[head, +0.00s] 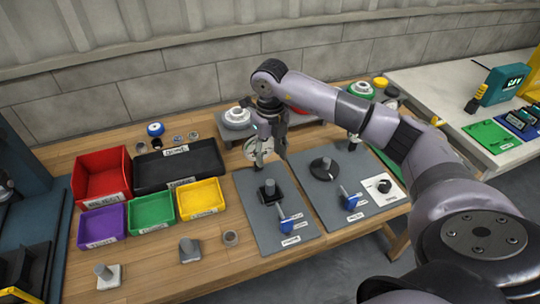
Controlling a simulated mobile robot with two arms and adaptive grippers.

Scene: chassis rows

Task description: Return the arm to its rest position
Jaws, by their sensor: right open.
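My right arm reaches in from the right edge, and its gripper (270,160) points down over the back of the left grey mat (250,228). Its fingers are apart, with nothing seen held between them. A pale round disc (257,146) shows right behind the fingers; I cannot tell whether they touch it. A dark block with a grey post (269,190) stands on the mat just below and in front of the gripper, apart from it. My left gripper is not in view.
A second grey mat (325,205) carries a black disc (324,169) and a blue-handled tool (350,197). Grey posts stand at the front left.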

